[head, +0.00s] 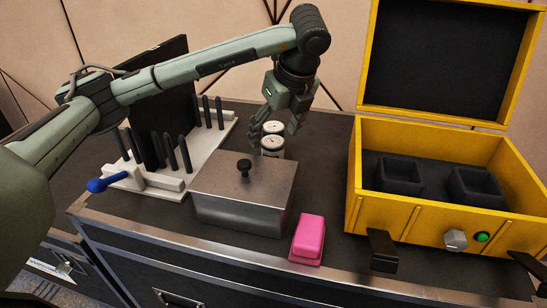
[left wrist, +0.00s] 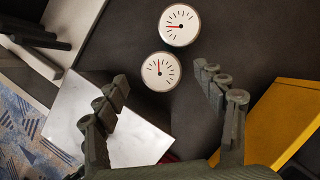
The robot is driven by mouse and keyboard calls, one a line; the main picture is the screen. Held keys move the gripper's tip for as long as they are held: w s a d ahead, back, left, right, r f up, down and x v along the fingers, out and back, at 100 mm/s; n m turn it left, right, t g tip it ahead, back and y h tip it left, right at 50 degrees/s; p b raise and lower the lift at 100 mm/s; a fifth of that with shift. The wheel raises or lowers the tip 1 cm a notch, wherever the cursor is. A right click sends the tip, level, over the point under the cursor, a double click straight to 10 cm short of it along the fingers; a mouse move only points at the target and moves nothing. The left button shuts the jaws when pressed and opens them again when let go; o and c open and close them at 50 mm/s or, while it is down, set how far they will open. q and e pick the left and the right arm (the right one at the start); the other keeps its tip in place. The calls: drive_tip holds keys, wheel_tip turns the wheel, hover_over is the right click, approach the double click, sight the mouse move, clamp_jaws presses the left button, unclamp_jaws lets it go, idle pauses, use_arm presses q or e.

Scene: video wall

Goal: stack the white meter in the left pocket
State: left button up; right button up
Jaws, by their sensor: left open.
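Two round white meters with dial faces stand side by side on the dark case top. The far meter (head: 273,127) also shows in the left wrist view (left wrist: 180,25), and the near meter (head: 272,147) shows there too (left wrist: 159,71). My left gripper (head: 276,127) is open above the meters, its fingers spread on either side in the left wrist view (left wrist: 161,76). Nothing is held; I cannot tell the exact height gap. The yellow case (head: 365,205) stands open at right. Its left pocket (head: 400,172) and right pocket (head: 474,184) are dark and look empty. My right gripper is not in view.
A pink block (head: 308,238) lies near the front edge. A white rack (head: 165,180) with black rods and a blue-handled lever (head: 105,183) stands left. The yellow lid (head: 445,60) is raised.

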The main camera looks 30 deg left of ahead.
sight(273, 141)
use_arm(q)
drive_tip(key=x, duration=0.3)
drive_tip(key=shift+f+p, duration=0.3)
drive_tip(key=shift+f, duration=0.15)
drive_tip(key=c, duration=1.4)
drive_tip(key=shift+c, duration=0.6)
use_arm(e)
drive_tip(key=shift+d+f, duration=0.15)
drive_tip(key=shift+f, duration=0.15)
